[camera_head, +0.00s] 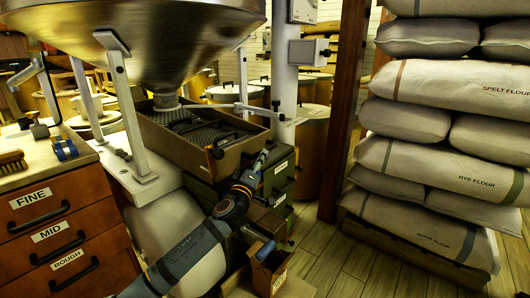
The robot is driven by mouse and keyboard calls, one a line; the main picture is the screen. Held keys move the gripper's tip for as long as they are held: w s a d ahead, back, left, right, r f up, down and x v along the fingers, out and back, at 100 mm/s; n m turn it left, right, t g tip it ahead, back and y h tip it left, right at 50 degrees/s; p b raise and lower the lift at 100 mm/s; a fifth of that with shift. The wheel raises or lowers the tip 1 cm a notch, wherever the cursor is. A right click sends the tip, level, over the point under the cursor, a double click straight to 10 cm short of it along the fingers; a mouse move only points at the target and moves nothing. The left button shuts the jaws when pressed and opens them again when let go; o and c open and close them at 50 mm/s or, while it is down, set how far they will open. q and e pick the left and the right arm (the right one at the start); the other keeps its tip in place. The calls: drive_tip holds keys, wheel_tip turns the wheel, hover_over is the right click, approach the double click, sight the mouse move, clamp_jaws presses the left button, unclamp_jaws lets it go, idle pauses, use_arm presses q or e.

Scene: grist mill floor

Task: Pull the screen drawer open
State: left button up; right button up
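The screen drawer (168,143) is a brown wooden tray with a dark mesh floor, under the spout of a big metal hopper. A dark fitting (214,152) shows at its near corner; I cannot tell whether it is the handle. My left arm comes in from the bottom left and reaches up past the drawer's near right side. My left gripper (262,160) is small and dark at the arm's far end, close to the drawer's front and the green cabinet. Whether it touches anything, or is open or shut, cannot be told. My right gripper is not in view.
The metal hopper (180,45) hangs above on white posts. A green cabinet (280,180) with labelled drawers stands below right. Stacked flour sacks (440,165) fill the right, beyond a wooden post (340,110). A drawer chest (60,235) stands left. Floor is clear at lower right.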

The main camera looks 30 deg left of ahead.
use_arm(q)
drive_tip(key=x, duration=0.5)
drive_tip(key=shift+w+r+p, duration=0.1)
drive_tip(key=shift+w+p, duration=0.05)
drive_tip(key=shift+p, duration=0.15)
clamp_jaws()
